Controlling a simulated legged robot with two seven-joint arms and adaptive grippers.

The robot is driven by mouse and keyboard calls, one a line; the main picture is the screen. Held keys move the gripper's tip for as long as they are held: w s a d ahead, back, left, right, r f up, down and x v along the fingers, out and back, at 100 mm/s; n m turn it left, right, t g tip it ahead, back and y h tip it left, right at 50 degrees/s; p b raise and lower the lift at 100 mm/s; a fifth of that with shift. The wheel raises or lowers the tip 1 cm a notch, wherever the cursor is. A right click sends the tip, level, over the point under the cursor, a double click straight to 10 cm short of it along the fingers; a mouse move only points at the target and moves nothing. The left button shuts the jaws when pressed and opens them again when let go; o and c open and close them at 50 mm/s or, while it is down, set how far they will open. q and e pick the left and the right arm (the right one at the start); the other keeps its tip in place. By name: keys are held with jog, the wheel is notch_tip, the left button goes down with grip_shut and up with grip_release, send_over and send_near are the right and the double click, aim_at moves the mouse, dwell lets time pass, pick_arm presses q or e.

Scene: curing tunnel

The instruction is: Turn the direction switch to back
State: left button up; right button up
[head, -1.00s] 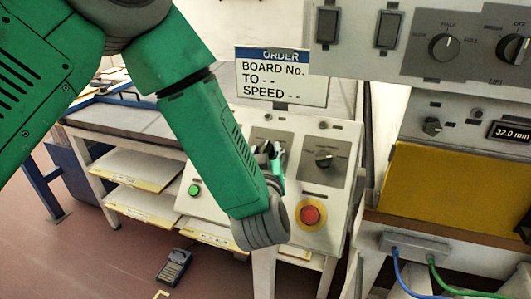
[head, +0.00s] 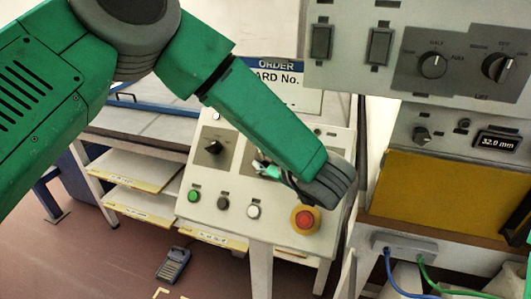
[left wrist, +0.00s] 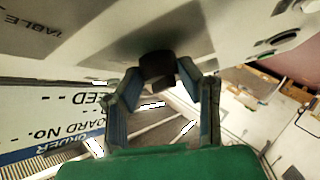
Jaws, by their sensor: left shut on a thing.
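The slanted white control panel (head: 283,243) stands in the middle of the head view. My left gripper (head: 262,168) is at the panel's middle switch, with its wrist out to the right. In the left wrist view the gripper (left wrist: 159,76) has its two fingers around a dark rotary switch (left wrist: 157,61) and is shut on it. The switch's label and pointer are hidden, so I cannot tell its setting. Another rotary knob (head: 213,147) is free on its left. My left forearm covers the panel's right-hand knob. My right gripper is out of view.
Below the switches are a green button (head: 193,196), a dark button (head: 223,202), a white button (head: 253,211) and a red emergency stop (head: 305,219), close under my wrist. The order sign (head: 288,95) stands behind my arm. A yellow-fronted machine (head: 440,200) is at right.

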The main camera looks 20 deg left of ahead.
pick_arm(q)
jog(key=shift+d+f+n+g+p, duration=0.15)
jog(key=shift+n+g+p, duration=0.15)
jog(key=shift+n+g, duration=0.3)
jog(key=o, duration=1.1)
jog(key=shift+w, duration=0.1)
